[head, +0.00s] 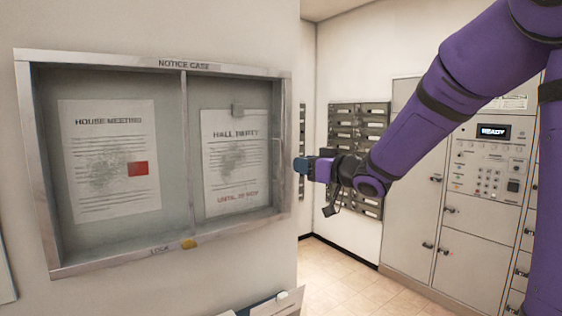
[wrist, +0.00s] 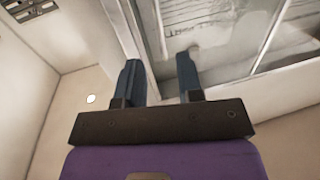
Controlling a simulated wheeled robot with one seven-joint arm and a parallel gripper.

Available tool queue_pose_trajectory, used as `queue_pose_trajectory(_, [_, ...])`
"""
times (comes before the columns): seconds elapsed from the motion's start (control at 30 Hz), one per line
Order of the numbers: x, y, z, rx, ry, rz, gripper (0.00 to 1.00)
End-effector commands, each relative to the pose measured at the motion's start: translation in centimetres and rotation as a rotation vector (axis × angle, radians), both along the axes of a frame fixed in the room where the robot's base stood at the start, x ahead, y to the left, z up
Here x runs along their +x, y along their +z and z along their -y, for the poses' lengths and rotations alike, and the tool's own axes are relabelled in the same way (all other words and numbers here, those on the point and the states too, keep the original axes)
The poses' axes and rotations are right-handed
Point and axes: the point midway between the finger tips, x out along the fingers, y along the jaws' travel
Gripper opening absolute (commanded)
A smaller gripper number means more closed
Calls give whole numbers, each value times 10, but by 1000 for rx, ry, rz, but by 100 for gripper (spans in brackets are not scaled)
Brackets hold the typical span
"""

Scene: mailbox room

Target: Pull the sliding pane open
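The notice case (head: 115,62) hangs on the wall at left in the head view, with two glass panes side by side and a thin upright divider (head: 187,150). A yellow lock (head: 189,244) is on the bottom rail. My gripper (head: 300,166) is at the case's right edge. In the wrist view my gripper (wrist: 157,75) is open with nothing held, and the case's frame edge (wrist: 130,32) shows by its fingers. I cannot tell whether the fingers touch the frame.
Papers hang behind the glass. A dark mailbox bank (head: 345,115) and a parcel locker (head: 408,232) with a "READY" display stand at the back right. An object (head: 283,297) shows at the bottom edge below the case. Tiled floor (head: 345,280) between is clear.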

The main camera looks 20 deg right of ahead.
Motion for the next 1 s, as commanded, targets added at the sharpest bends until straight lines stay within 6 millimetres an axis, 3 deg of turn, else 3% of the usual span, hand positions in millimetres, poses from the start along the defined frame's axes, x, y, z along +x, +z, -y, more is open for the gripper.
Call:
queue_pose_trajectory(0.3, [50, 0, -27, 0, 1, 0, 34])
queue_pose_trajectory(0.5, [71, 0, -37, 0, -1, -1, 34])
queue_pose_trajectory(0.93, [78, 0, -40, 0, -2, 0, 34])
queue_pose_trajectory(1.0, [78, 0, -40, 0, -2, 0, 18])
